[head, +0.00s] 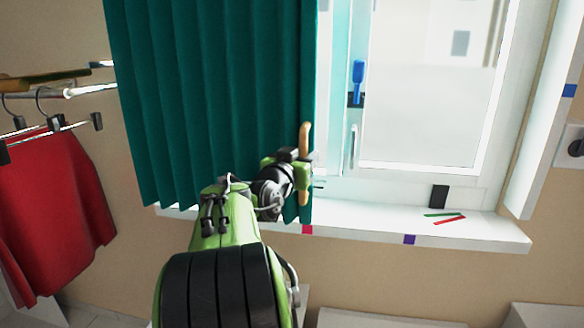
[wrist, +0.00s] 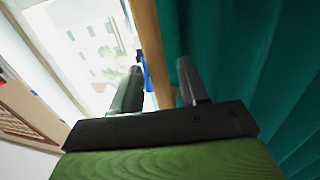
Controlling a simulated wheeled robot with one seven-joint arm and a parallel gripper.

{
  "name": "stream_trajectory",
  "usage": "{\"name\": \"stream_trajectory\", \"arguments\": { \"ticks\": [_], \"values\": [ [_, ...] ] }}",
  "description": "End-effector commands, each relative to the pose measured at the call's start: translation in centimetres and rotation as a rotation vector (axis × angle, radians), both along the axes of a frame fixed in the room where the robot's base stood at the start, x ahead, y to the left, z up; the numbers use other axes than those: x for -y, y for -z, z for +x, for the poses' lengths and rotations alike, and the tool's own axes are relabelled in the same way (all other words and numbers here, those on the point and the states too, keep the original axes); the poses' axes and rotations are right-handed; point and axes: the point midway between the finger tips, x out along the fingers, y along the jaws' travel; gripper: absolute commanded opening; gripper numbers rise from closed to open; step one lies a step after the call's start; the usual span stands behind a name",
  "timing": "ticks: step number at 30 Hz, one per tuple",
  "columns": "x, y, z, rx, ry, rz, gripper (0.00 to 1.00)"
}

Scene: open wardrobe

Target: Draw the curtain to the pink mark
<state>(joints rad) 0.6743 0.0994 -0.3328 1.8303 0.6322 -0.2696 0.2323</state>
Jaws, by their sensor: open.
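The teal curtain (head: 200,90) hangs over the left part of the window. A wooden handle (head: 304,136) stands upright at its right edge. The pink mark (head: 307,229) is on the front of the sill, just below the curtain's bottom right corner, nearly in line with that edge. My gripper (head: 300,168) is at the handle, its fingers largely hidden in the head view. In the wrist view my gripper (wrist: 158,80) is open, with the wooden handle (wrist: 149,45) running between its fingers and the curtain (wrist: 225,50) at right. Contact cannot be told.
The white sill (head: 370,222) carries a black block (head: 439,196) and thin red and green sticks (head: 446,217). A purple mark (head: 409,239) is further right on its front. A red garment (head: 55,200) hangs at left. The window right of the curtain is uncovered.

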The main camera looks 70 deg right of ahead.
Motion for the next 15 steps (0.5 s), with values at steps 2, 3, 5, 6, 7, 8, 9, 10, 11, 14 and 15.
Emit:
{"name": "stream_trajectory", "arguments": {
  "ticks": [2,3,5,6,7,8,9,10,11,14,15],
  "values": [
    [-1.9,0.0,0.3,0.002,-0.009,-0.001,0.44],
    [-3.1,0.0,0.4,0.003,-0.011,0.0,0.44],
    [-4.8,0.1,0.4,0.002,-0.011,-0.001,0.44],
    [-6.0,0.1,0.5,0.001,-0.012,0.0,0.44],
    [-6.9,0.0,0.5,0.002,-0.011,-0.001,0.44],
    [-7.7,0.1,0.5,0.001,-0.011,0.0,0.44],
    [-8.8,0.1,0.6,0.001,-0.012,0.0,0.44],
    [-9.7,0.1,0.6,0.001,-0.011,-0.002,0.44],
    [-10.4,0.1,0.6,0.0,-0.011,0.0,0.44],
    [-12.6,0.1,0.6,0.0,-0.008,-0.001,0.44],
    [-13.2,0.1,0.7,0.0,-0.008,-0.001,0.44]
  ]
}}
